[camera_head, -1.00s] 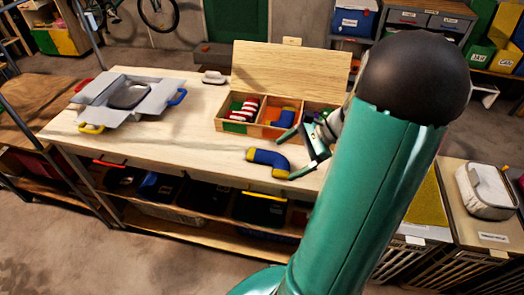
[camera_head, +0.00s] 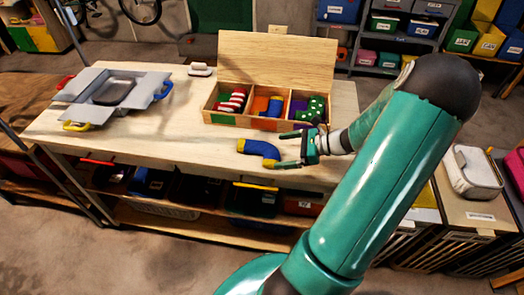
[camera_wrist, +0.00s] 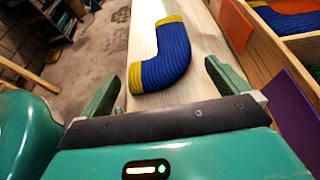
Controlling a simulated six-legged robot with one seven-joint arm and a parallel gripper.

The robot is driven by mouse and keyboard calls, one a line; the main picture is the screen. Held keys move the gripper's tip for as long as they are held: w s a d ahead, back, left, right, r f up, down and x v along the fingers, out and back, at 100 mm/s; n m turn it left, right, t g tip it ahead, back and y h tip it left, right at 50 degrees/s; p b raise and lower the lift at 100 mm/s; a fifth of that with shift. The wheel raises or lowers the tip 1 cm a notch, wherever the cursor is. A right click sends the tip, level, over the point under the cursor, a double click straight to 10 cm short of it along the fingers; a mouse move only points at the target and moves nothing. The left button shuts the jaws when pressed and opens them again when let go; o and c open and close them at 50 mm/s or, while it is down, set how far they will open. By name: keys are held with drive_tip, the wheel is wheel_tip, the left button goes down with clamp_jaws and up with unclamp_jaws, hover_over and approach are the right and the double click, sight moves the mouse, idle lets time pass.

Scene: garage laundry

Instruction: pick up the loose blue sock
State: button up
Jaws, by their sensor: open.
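The loose blue sock (camera_head: 260,150) has yellow ends and lies bent on the wooden table (camera_head: 150,125), near its front edge and in front of the sock box. In the wrist view the sock (camera_wrist: 163,58) lies ahead of my gripper, its lower yellow end near the left finger. My gripper (camera_head: 285,145) is open and empty, to the right of the sock in the head view. In the wrist view both fingertips of my gripper (camera_wrist: 163,75) show, one on each side of the sock's lower part. I cannot tell whether the left finger touches it.
A wooden box (camera_head: 240,120) with an open lid holds red-striped, blue and green spotted socks in its compartments. A white brush-like item (camera_head: 200,70) lies at the back. The table's middle is clear.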

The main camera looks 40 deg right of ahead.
sight(269, 152)
drive_tip(key=x, duration=0.5)
drive_tip(key=shift+f, duration=0.15)
drive_tip(key=shift+c, duration=0.4)
drive_tip(key=c, duration=0.6)
drive_tip(key=shift+r, duration=0.2)
